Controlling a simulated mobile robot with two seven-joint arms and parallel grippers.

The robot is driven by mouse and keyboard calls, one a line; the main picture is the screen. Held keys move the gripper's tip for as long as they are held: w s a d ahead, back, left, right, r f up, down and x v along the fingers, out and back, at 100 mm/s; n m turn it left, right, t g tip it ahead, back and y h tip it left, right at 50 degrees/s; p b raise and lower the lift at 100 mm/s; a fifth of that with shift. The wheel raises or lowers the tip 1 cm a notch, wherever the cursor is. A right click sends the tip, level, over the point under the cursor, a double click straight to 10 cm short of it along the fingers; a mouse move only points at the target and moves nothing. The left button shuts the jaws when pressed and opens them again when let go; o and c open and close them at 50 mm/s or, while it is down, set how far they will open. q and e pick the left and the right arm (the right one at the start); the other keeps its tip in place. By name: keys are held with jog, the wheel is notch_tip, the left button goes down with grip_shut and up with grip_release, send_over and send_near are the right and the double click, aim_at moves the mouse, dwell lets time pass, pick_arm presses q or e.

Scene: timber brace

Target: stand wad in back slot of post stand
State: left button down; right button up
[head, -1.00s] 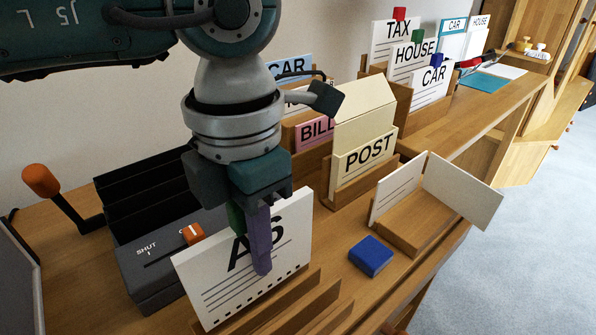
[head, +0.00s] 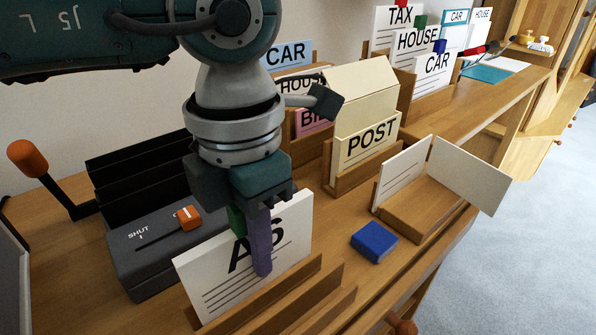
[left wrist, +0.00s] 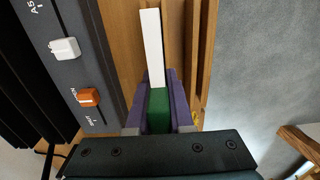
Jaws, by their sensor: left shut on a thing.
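My left gripper (head: 258,240) is shut on a white wad (head: 222,283) marked "A6". The wad is nearly upright. Its lower edge is hidden behind a wooden rail of the slotted rack at the front (head: 272,311); I cannot tell whether it touches the bottom. In the left wrist view the wad (left wrist: 152,50) shows as a thin white edge beyond the purple fingers (left wrist: 158,105), beside wooden rails. The post stand (head: 346,184) is wooden, behind and right of my gripper, with a cream "POST" card (head: 368,143) at its front and a taller cream piece behind. My right gripper is not in view.
A dark grey machine (head: 152,245) with an orange slider stands close left of the wad. A blue block (head: 374,242) and a wooden holder with white cards (head: 425,212) are to the right. Stands of labelled cards line the back. An orange-knobbed lever (head: 28,158) rises at left.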

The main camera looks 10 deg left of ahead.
pick_arm(q)
jog(key=shift+f, duration=0.15)
jog(key=shift+c, duration=1.2)
grip_release()
notch_tip(320, 180, up, 8)
jog(key=p, duration=0.6)
